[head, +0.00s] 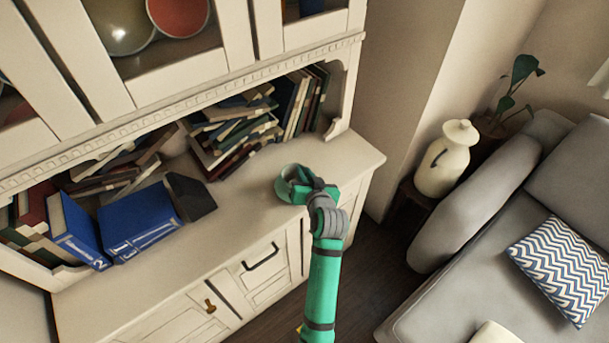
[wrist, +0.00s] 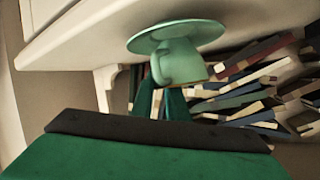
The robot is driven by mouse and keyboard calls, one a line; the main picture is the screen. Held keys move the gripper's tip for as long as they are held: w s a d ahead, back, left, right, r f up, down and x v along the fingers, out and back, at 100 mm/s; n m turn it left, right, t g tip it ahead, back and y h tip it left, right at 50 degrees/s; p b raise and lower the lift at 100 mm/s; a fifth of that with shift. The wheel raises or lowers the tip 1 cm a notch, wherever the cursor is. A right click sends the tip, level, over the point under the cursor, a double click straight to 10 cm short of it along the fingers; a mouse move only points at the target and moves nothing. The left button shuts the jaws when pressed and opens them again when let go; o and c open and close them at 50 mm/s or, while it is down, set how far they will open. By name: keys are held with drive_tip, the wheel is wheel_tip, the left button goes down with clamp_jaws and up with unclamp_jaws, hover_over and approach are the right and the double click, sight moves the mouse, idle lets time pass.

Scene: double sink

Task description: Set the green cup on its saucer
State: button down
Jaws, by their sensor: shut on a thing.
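The green cup (wrist: 178,68) shows upside down in the wrist view, with its base against the pale green saucer (wrist: 176,35). The cup overlaps the saucer's middle and looks nearly upright on it; I cannot tell whether a thin gap remains. The saucer lies on the cabinet's counter. My gripper (wrist: 166,98) is shut on the cup at its near side. In the head view my gripper (head: 305,188) reaches over the counter's right part, and the saucer (head: 287,183) shows just left of it. My gripper hides much of the cup there.
The cream counter (head: 240,205) is clear around the saucer. Stacked books (head: 235,130) stand behind it. A grey sofa (head: 480,240) and a cream vase (head: 443,165) are on the right.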

drive_tip(key=shift+f, duration=0.4)
drive_tip(key=shift+f, duration=0.1)
drive_tip(key=shift+f, duration=0.15)
drive_tip(key=c, duration=1.7)
unclamp_jaws()
